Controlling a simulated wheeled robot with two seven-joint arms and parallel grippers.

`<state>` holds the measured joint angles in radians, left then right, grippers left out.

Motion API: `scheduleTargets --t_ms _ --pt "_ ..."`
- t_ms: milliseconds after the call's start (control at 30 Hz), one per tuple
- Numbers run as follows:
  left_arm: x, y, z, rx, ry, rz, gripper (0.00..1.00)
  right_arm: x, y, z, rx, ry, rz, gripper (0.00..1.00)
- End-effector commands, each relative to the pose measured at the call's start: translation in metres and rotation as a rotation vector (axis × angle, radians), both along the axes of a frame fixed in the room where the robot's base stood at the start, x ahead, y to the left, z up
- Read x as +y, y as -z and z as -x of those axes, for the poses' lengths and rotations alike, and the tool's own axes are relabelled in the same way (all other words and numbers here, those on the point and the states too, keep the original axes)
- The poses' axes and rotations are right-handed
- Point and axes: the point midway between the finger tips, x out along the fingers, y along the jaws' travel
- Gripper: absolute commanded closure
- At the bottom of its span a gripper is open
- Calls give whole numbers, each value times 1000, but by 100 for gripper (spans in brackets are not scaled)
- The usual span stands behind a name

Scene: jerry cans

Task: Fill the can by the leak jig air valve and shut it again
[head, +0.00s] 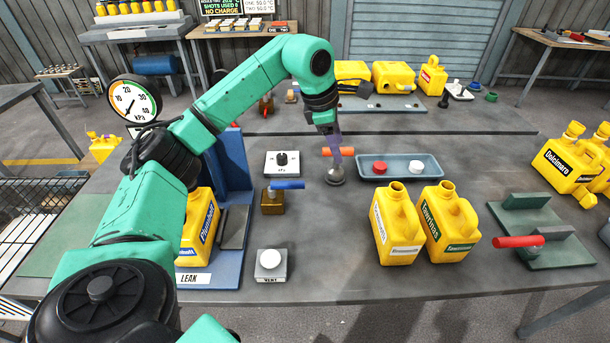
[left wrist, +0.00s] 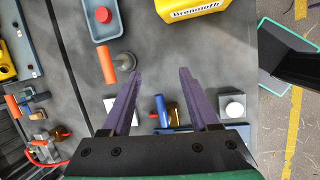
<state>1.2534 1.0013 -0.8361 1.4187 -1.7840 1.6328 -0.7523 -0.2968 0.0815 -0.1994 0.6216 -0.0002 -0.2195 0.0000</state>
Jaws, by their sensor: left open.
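The leak jig (head: 232,165) is a blue stand marked LEAK at left, with a yellow can (head: 197,232) in it, partly hidden by my left arm. Beside it is a brass valve (head: 272,203) with a blue lever (head: 288,184) pointing right. The lever also shows in the left wrist view (left wrist: 161,108). My left gripper (head: 336,158) points down, open and empty, right of the valve, near an orange-handled tool with a round grey base (head: 335,177). In the left wrist view its purple fingers (left wrist: 160,76) are spread. My right gripper is out of view.
A pressure gauge (head: 133,101) stands behind my left arm. A knob box (head: 282,164) and a VENT button (head: 270,262) flank the valve. Bare bench lies between the VENT button and cans.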

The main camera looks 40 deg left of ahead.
Motion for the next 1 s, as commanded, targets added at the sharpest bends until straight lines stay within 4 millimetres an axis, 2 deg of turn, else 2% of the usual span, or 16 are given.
scheduleTargets --t_ms 33,67,100,200,267,367,467,800,1000 --pt "51 -4 13 63 -80 -116 39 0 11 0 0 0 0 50" --pt "78 4 25 114 -125 -177 39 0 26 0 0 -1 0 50" --pt "96 22 35 156 -158 -217 39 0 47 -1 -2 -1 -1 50" --pt "101 40 40 178 -168 -235 39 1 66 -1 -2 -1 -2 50" --pt "102 43 40 180 -169 -236 39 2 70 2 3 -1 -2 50" --pt "103 46 40 182 -170 -236 39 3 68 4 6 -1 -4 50" --pt "104 59 38 184 -170 -236 39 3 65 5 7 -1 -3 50" --pt "114 145 25 183 -168 -234 39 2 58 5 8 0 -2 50" --pt "117 177 19 179 -168 -233 39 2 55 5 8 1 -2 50"
